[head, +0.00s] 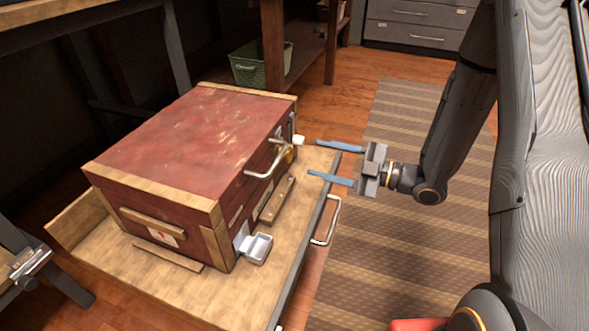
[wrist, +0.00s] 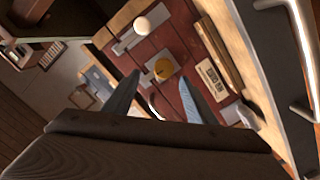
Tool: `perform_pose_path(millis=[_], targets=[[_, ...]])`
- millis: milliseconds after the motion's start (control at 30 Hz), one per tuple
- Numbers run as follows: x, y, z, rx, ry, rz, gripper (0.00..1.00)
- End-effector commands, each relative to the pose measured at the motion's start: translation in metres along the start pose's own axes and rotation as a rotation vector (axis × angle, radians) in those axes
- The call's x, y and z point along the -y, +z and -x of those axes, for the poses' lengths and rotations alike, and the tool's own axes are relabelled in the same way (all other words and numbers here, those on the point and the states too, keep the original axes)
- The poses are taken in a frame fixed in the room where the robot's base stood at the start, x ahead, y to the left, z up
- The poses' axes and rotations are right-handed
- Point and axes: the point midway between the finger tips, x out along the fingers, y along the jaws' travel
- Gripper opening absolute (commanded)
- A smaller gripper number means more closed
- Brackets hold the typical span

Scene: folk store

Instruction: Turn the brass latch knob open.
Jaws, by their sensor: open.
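The brass latch knob (wrist: 163,69) is a small round yellow disc on a pale plate on the red chest's side. In the head view it is partly hidden (head: 289,155) behind the chest's metal fittings. The red wooden chest (head: 180,140) has pale wood edging. My gripper (head: 312,157) is open and empty, its two blue fingers pointing at the fittings side of the chest. Its tips look short of the knob. In the wrist view the knob shows between and just beyond the tips of my gripper (wrist: 158,78).
A white ball-ended lever (head: 299,140) and a bent metal handle (head: 262,174) stick out near the knob. A small metal tray (head: 257,248) sits low by the chest's front corner. The chest stands on a wooden board (head: 200,288) with a metal side handle (head: 330,222).

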Motion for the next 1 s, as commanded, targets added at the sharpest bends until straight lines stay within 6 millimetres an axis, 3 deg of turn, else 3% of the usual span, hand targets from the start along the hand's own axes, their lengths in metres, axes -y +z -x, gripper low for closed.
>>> perform_pose_path(millis=[267,700,1000], targets=[[0.011,0.004,-0.008,-0.058,0.009,0.008,0.51],[0.01,0.0,-0.069,-0.057,0.008,0.008,0.51],[0.009,-0.001,-0.077,-0.054,0.01,0.006,0.51]])
